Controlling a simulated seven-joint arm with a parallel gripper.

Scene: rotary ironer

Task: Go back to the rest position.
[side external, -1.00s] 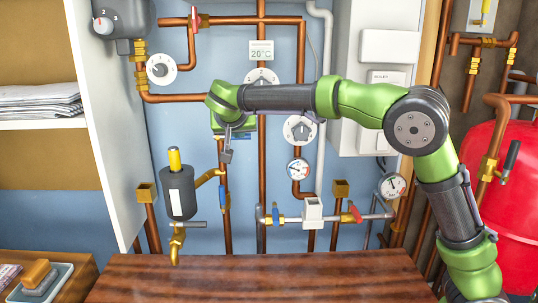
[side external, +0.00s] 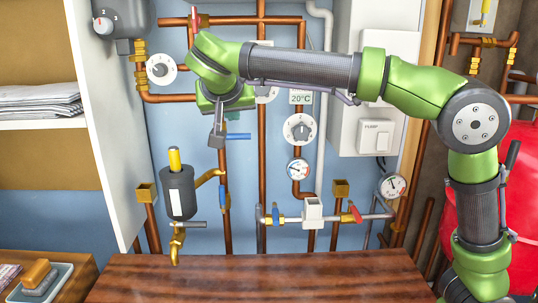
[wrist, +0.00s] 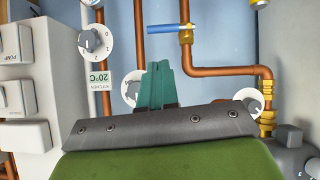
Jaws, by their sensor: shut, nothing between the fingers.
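My green and dark grey arm reaches across the upper part of the side view from the right. My gripper (side external: 217,139) hangs below the green wrist at the upper left, in front of the blue wall and copper pipes. In the wrist view, its two teal fingers (wrist: 155,84) are together with nothing between them. They appear apart from the pipes and dials behind. The task names no other object.
Behind are copper pipes, a dial (side external: 299,128), gauges (side external: 298,171) and a blue-handled valve (side external: 238,136). A grey cylinder (side external: 178,192) is at left, a white box (side external: 380,135) at right. The brown wooden top (side external: 250,278) is clear. A red tank (side external: 515,190) stands behind my arm.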

